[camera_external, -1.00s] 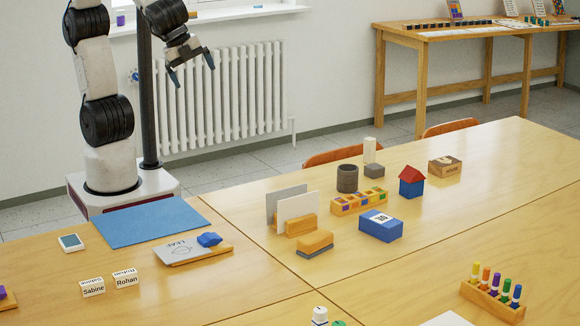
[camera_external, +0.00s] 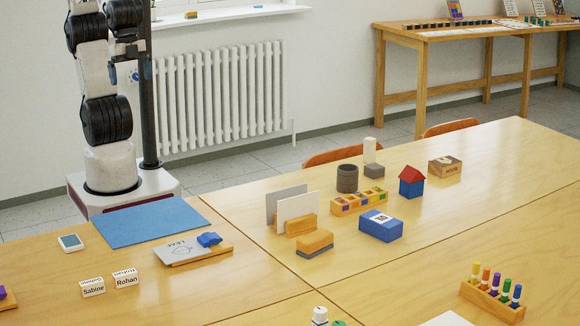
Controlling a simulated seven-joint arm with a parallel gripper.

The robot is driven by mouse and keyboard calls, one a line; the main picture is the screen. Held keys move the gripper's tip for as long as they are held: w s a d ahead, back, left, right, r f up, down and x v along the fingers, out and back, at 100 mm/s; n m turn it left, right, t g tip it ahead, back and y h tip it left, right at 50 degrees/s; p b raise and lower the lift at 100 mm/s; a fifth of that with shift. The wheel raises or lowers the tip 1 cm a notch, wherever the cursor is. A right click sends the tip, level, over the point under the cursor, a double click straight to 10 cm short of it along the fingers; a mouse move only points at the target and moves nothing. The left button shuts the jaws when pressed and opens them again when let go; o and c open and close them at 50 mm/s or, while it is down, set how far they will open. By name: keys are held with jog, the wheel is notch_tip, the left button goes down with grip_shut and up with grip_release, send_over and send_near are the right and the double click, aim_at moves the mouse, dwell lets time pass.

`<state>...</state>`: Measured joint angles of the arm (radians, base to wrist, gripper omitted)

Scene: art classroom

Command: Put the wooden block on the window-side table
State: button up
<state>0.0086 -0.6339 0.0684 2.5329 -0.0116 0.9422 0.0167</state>
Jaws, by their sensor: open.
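My gripper (camera_external: 130,76) is at the upper left, above my base, with its blue-tipped fingers pointing down. It is open, and I see nothing between the fingers. It is well away from the blocks. A wooden block with a printed picture and word (camera_external: 445,167) lies toward the back right of the big table (camera_external: 480,225). A wooden block with a grey underside (camera_external: 314,243) lies mid-table, in front of the card holder. I cannot tell which of these the task names. A long wooden table (camera_external: 433,43) stands against the back wall at the upper right.
Near the blocks are a dark cup (camera_external: 347,178), a red-roofed house (camera_external: 411,181), a blue box (camera_external: 381,226) and a card holder (camera_external: 299,226). A blue mat (camera_external: 150,222) lies before my base. A radiator (camera_external: 220,98) is behind. The table's right part has bare room.

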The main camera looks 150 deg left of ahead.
jog(key=shift+w, duration=0.1)
dwell(0.4)
jog(key=w+a+f+m+g+y, duration=0.1)
jog(key=w+a+m+y, duration=0.15)
jog(key=w+a, duration=0.95)
jog(key=w+a+f+m+g+y, duration=0.15)
jog(key=w+a+y, duration=0.25)
jog(key=w+a, duration=0.75)
jog(key=w+a+f+m+y, duration=0.1)
jog(key=w+a+m+y, duration=0.35)
jog(key=a, duration=1.35)
jog(key=w+a+f+m+y, duration=0.1)
jog(key=w+a+f+m, duration=0.1)
jog(key=a+f, duration=0.65)
jog(key=w+a+f+m, duration=0.2)
jog(key=a+f, duration=0.2)
jog(key=a, duration=1)
jog(key=w+a+f+m+y, duration=0.1)
jog(key=w+a+f+m, duration=0.1)
jog(key=a+f, duration=0.7)
jog(key=m, duration=0.3)
send_near(445, 167)
jog(key=shift+y, duration=0.3)
jog(key=s+a, duration=0.3)
jog(key=shift+a+f, duration=0.2)
jog(key=shift+f, duration=0.1)
jog(key=shift+s+a+f, duration=0.15)
jog(key=shift+a+f, duration=0.15)
